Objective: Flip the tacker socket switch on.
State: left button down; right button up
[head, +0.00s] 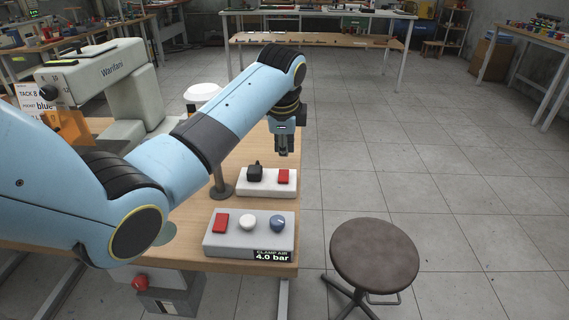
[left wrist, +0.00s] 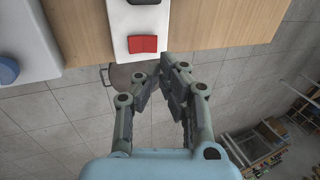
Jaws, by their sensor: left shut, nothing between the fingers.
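The white socket box (head: 262,188) lies near the right edge of the wooden table, with a black plug (head: 254,172) in it. Its red rocker switch (head: 283,176) is at the box's right end. I cannot tell which way the rocker is tipped. My left gripper (head: 284,152) is shut and empty, pointing down above and just behind the red switch, apart from it. In the left wrist view the red switch (left wrist: 143,44) is ahead of the fingertips (left wrist: 163,64), with a gap between them. My right gripper is not in view.
A grey clamp air box (head: 249,237) with a red switch, a white knob, a blue knob and a 4.0 bar display stands nearer. A post (head: 221,182) rises left of the socket. A round stool (head: 375,254) stands on the floor at right. A sewing-machine-like tacker (head: 100,82) stands behind my arm.

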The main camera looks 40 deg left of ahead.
aim_at(284, 172)
pick_arm(q)
jog(key=x, duration=0.6)
jog(key=shift+b, duration=0.4)
jog(key=shift+w+a+f+g+h, duration=0.1)
jog(key=shift+w+f+g+h, duration=0.2)
jog(key=shift+f, duration=0.1)
jog(key=shift+s+r, duration=0.1)
jog(key=shift+s, duration=0.05)
jog(key=shift+s+d+r+p, duration=0.3)
jog(key=shift+s+p, duration=0.15)
jog(key=shift+p, duration=0.7)
jog(key=shift+s+d+f, duration=0.1)
jog(key=shift+s, duration=0.05)
